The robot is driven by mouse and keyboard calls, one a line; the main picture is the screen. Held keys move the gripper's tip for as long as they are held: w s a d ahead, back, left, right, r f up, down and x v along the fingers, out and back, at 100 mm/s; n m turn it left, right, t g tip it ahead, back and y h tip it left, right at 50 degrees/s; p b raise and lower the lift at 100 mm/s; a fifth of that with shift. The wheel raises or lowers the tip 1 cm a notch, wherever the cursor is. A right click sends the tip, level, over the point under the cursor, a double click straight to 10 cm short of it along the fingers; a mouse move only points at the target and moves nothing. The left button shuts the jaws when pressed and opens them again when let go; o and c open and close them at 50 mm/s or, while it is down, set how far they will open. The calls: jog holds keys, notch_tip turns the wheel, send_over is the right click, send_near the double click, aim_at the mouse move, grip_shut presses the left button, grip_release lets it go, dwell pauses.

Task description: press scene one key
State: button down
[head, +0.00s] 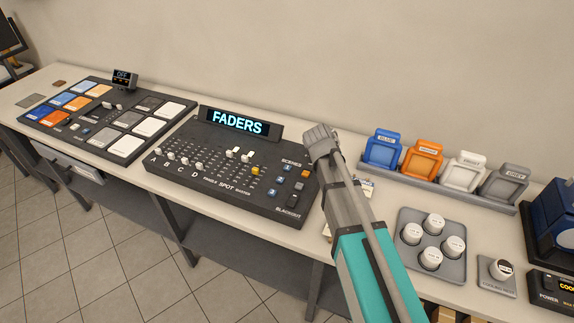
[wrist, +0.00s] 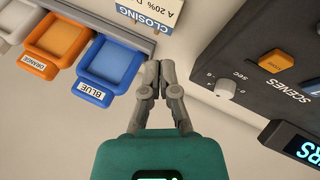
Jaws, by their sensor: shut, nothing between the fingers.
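The dark fader console (head: 230,175) stands on the bench, with a lit display (head: 240,122) reading FADERS. Its SCENES area at the right end has small blue keys (head: 287,168) and an orange key (head: 305,174); the digits on the keys are too small to read for certain. My gripper (head: 318,132) is shut and empty, above and just right of the console's back right corner. In the wrist view my gripper (wrist: 160,66) points between the blue holder and the console, whose SCENES lettering (wrist: 290,97), a knob (wrist: 226,88) and an orange key (wrist: 276,60) show.
Blue, orange, white and grey frames (head: 422,160) stand in a rack right of my gripper. A tray (head: 405,268) with several white round pieces sits in front of them. Another key panel (head: 110,118) is at the left.

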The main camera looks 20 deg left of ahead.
aim_at(287, 168)
jog(key=a+r+t, duration=0.1)
jog(key=a+r, duration=0.1)
jog(key=a, duration=0.7)
jog(key=w+a+r+n+t+p, duration=0.1)
jog(key=a+r+t, duration=0.1)
jog(key=a, duration=0.7)
jog(key=shift+r+n, duration=0.25)
jog(key=shift+n, duration=0.05)
jog(key=shift+f, duration=0.1)
notch_tip(287, 168, down, 9)
jog(key=b, duration=0.8)
jog(key=shift+r, duration=0.2)
jog(key=shift+f+b, duration=0.85)
jog(key=shift+b, duration=0.2)
dwell(1.1)
jog(key=shift+r, duration=0.2)
jog(key=shift+r+p, duration=0.7)
jog(key=shift+p, duration=0.2)
jog(key=shift+r+p, duration=2.5)
